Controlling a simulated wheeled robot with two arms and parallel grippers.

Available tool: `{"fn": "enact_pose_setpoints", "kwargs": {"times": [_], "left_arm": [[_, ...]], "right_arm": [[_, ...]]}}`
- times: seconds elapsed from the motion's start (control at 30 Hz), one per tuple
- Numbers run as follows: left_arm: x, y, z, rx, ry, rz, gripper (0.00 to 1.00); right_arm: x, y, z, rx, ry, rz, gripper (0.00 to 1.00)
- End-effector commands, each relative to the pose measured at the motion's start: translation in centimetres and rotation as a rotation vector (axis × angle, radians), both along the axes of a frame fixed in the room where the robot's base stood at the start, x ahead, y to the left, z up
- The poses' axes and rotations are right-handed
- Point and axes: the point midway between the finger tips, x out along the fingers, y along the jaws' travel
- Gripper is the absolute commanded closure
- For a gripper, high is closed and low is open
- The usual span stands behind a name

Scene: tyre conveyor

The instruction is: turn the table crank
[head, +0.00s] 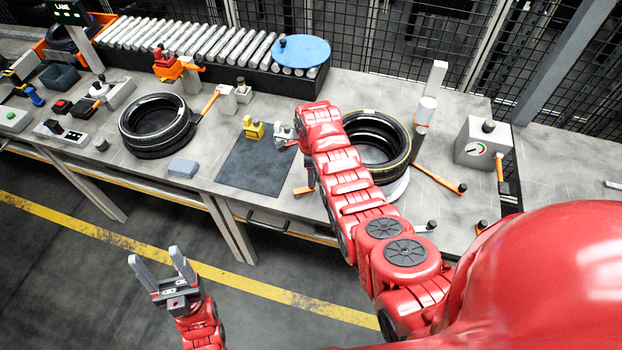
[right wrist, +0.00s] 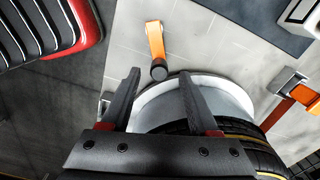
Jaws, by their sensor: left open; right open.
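The table crank is an orange arm (right wrist: 154,38) with a dark round knob (right wrist: 158,70), beside the pale round turntable (right wrist: 240,98). In the head view a short orange piece of the crank (head: 303,191) shows left of my right arm, which hides the knob. A black tyre (head: 376,138) lies on the turntable. My right gripper (right wrist: 158,77) is open, with the knob seen between its fingertips; I cannot tell whether it touches. In the head view my right arm hides this gripper. My left gripper (head: 154,256) is open and empty, in front of the workbench.
A dark mat (head: 258,165) lies left of the turntable, with a yellow block (head: 254,130) at its back edge. A second tyre (head: 158,125) lies farther left. A grey gauge box (head: 482,143) stands at right. Rollers (head: 200,40) run along the back.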

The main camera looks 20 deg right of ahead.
Motion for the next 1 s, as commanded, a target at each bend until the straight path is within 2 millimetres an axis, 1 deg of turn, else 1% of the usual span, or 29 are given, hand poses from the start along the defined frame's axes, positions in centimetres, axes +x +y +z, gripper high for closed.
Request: {"fn": "enact_pose_setpoints", "kwargs": {"times": [0.1,0.13,0.23,0.4,0.6,0.87,0.97,1.0], "left_arm": [[0.0,0.0,0.7,0.0,0.0,0.0,0.39],[0.0,0.0,0.3,0.0,0.0,0.0,0.39],[0.0,0.0,0.1,0.0,0.0,0.0,0.39],[0.0,0.0,-0.1,0.0,0.0,0.0,0.39],[0.0,0.0,-0.2,0.0,0.0,0.0,0.39],[0.0,0.0,-0.2,0.0,0.0,0.0,0.39],[0.0,0.0,-0.2,0.0,0.0,0.0,0.39],[0.0,0.0,-0.2,0.0,0.0,0.0,0.39]], "right_arm": [[-0.3,0.0,-1.3,0.001,0.005,0.001,0.39],[-0.2,0.0,-1.8,0.0,0.004,0.0,0.39],[-0.1,0.0,-2.8,0.002,0.005,0.0,0.39],[-0.1,0.1,-3.7,0.001,0.003,0.001,0.39],[-0.1,0.0,-4.2,0.0,0.0,0.001,0.39],[-0.1,0.0,-4.2,0.0,0.0,0.001,0.39],[-0.1,0.0,-4.2,0.0,0.0,0.001,0.55],[-0.1,0.0,-4.2,0.0,0.0,0.001,0.62]]}}
